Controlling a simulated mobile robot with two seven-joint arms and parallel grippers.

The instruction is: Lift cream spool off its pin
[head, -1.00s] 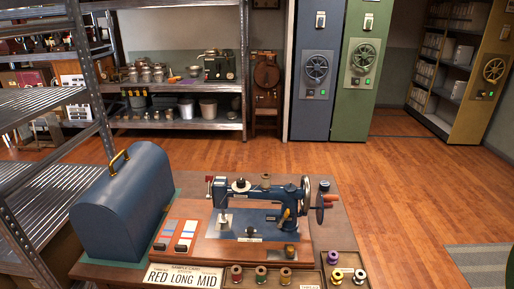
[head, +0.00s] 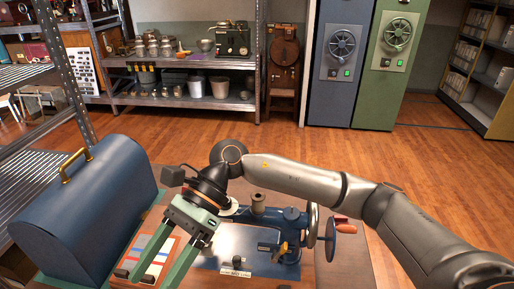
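A dull cream spool (head: 258,203) stands upright on top of the blue sewing machine (head: 290,217), near its middle. Its pin is hidden inside it. My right gripper (head: 147,277) reaches in from the right with its arm across the back of the machine. It is open and empty, with its green fingers apart and pointing down-left over the sample cards, left of the spool and apart from it. Its wrist hides the left end of the machine. My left gripper is not in view.
A blue domed case (head: 85,205) with a brass handle stands left of the machine. A handwheel (head: 331,238) sticks out at the machine's right. Metal shelves (head: 185,122) with pots stand behind. Open wooden floor (head: 285,150) lies between.

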